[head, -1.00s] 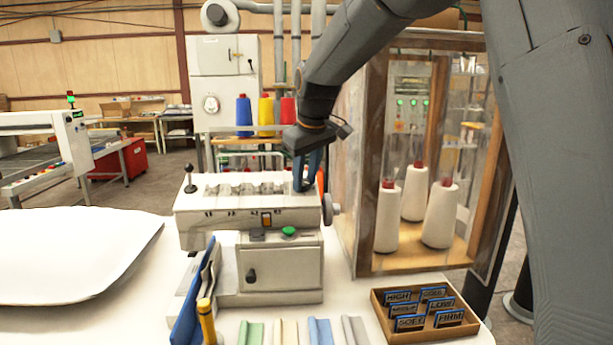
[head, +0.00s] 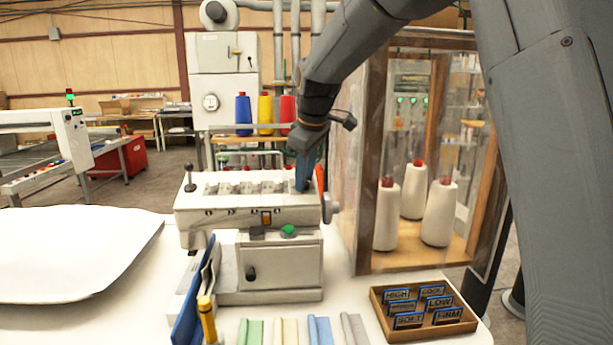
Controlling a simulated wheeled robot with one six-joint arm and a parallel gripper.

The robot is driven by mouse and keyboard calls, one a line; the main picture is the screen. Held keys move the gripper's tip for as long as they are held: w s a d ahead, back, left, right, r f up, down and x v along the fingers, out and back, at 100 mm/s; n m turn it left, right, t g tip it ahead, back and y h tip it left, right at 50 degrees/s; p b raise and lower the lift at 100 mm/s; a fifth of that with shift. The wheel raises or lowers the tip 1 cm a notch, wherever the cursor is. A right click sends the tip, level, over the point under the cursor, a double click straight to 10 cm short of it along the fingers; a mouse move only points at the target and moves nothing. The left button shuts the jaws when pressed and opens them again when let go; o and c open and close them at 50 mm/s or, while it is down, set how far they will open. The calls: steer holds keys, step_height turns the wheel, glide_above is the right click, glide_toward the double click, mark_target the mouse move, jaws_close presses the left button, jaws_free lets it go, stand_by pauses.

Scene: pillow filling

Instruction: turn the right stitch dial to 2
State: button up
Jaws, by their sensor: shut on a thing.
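The sewing machine (head: 225,215) is a white box-shaped unit on the table, with a row of dials or slots along its top. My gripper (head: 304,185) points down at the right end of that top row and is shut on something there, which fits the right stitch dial. The fingers hide the dial, and its number cannot be read. A dark-knobbed lever (head: 189,178) stands at the top left of the machine. A grey handwheel (head: 331,208) sits on its right side, with an orange-red part (head: 321,185) just above it.
A clear-walled cabinet (head: 366,262) with white thread cones stands close to the right of my gripper. A wooden tray (head: 432,334) of labelled tags lies at front right. A white pillow (head: 70,250) lies at left. Coloured strips lie along the front.

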steer(key=o, duration=1.1)
steer(key=shift+c, duration=0.2)
steer(key=b+v, duration=0.2)
steer(key=v, duration=0.5)
steer(key=shift+s+r, duration=0.15)
steer(key=shift+r, duration=0.2)
